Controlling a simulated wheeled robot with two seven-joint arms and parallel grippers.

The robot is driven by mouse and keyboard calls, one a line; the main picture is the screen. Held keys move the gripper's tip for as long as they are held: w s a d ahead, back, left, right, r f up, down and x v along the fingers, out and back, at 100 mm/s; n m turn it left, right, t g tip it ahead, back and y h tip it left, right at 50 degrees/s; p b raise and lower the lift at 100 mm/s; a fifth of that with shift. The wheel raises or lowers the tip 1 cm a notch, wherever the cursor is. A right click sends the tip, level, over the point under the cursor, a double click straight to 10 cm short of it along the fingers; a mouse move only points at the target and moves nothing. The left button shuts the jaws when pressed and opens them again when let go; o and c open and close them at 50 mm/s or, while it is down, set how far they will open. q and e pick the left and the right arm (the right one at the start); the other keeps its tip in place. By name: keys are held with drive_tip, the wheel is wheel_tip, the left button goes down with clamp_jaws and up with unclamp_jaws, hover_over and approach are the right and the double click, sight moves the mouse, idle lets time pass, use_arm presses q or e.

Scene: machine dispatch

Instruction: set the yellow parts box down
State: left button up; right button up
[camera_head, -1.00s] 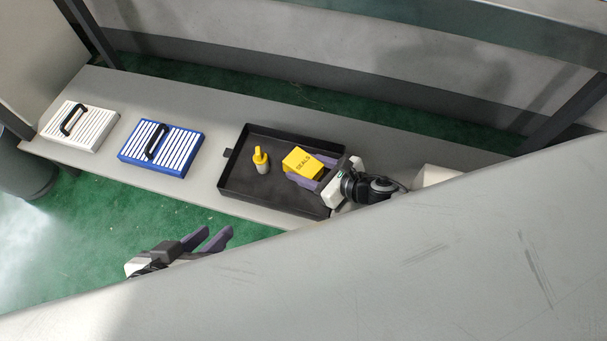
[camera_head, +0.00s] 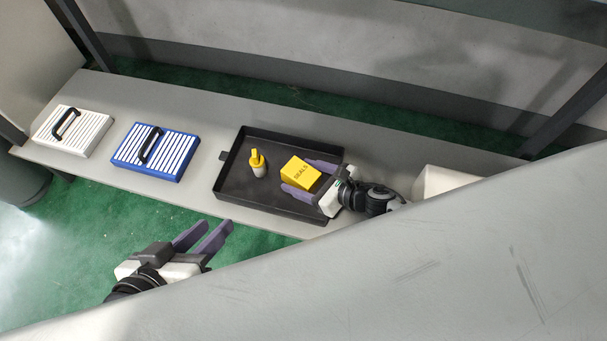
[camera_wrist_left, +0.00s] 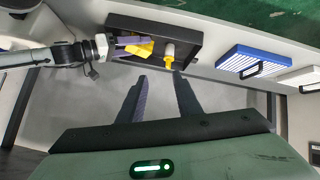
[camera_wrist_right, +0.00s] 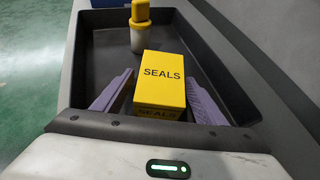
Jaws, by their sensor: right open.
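The yellow parts box (camera_head: 300,173), marked SEALS, is in the black tray (camera_head: 231,192), right of the tray's middle. In the right wrist view the box (camera_wrist_right: 160,82) sits between the fingers, with a gap on each side, and appears to rest on the tray floor. My right gripper (camera_head: 304,175) is open around it. My left gripper (camera_head: 208,232) is open and empty, in front of the bench; its fingers also show apart in the left wrist view (camera_wrist_left: 158,85).
A yellow-capped bottle (camera_head: 258,163) stands in the tray left of the box. A blue striped case (camera_head: 154,151) and a white striped case (camera_head: 72,131) lie on the bench (camera_head: 200,105) to the left. A large grey surface (camera_head: 400,270) fills the lower right.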

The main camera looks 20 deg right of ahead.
drive_tip(key=shift+r, duration=0.15)
drive_tip(key=shift+s+d+r+p, duration=0.1)
drive_tip(key=shift+s+r+p, duration=0.1)
drive_tip(key=shift+p, duration=0.15)
drive_tip(key=p+v, duration=0.3)
drive_tip(key=v, duration=0.7)
drive_tip(key=shift+s+d+r, duration=0.1)
drive_tip(key=shift+s+d, duration=0.15)
drive_tip(key=shift+s, duration=0.05)
use_arm(q)
drive_tip(key=a+f+y, duration=0.1)
drive_tip(key=s+a+f+g, duration=0.1)
drive_tip(key=f, duration=0.1)
drive_tip(key=shift+a+y, duration=0.2)
drive_tip(key=shift+y, duration=0.2)
use_arm(e)
drive_tip(key=shift+s+d+r, duration=0.2)
drive_tip(key=shift+s, duration=0.05)
